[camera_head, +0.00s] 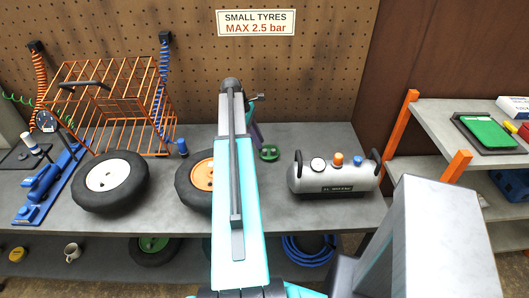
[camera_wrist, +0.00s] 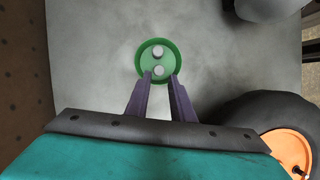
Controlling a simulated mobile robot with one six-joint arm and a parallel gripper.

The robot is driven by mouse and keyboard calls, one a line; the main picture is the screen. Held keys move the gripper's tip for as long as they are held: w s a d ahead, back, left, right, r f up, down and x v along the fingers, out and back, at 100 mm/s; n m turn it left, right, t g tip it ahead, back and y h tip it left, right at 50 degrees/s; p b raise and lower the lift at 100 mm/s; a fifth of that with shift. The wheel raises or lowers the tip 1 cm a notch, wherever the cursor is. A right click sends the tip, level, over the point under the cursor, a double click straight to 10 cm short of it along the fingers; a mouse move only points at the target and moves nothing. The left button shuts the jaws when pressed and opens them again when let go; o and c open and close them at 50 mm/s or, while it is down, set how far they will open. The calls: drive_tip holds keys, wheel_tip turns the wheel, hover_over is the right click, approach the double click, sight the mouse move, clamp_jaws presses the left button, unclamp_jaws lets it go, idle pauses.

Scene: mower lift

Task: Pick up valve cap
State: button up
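Two small pale grey valve caps, one (camera_wrist: 157,51) toward the far side and one (camera_wrist: 158,70) nearer, lie in a round green dish (camera_wrist: 139,62). The dish stands on the grey workbench and also shows in the head view (camera_head: 269,153), where the caps are too small to make out. My gripper (camera_wrist: 162,77) has two purple fingers, spread apart with nothing between them. In the wrist view its fingertips overlap the near rim of the dish, just short of the nearer cap. I cannot tell the height of the fingertips above the dish.
A wheel with an orange hub (camera_wrist: 286,150) lies close by on the bench, and a silver air tank (camera_head: 335,176) stands right of the dish. Another wheel (camera_head: 110,181), an orange wire basket (camera_head: 120,112) and a blue tool (camera_head: 47,184) are farther left. Bare bench surrounds the dish.

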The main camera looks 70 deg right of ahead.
sight(264, 150)
drive_tip(key=shift+s+f, duration=0.1)
drive_tip(key=shift+p+x, duration=0.95)
drive_tip(key=shift+x, duration=0.3)
drive_tip(key=shift+p+x, duration=0.3)
drive_tip(key=shift+x, duration=0.9)
drive_tip(key=shift+d, duration=0.1)
clamp_jaws()
wheel_tip(264, 150, up, 10)
drive_tip(key=b, duration=0.3)
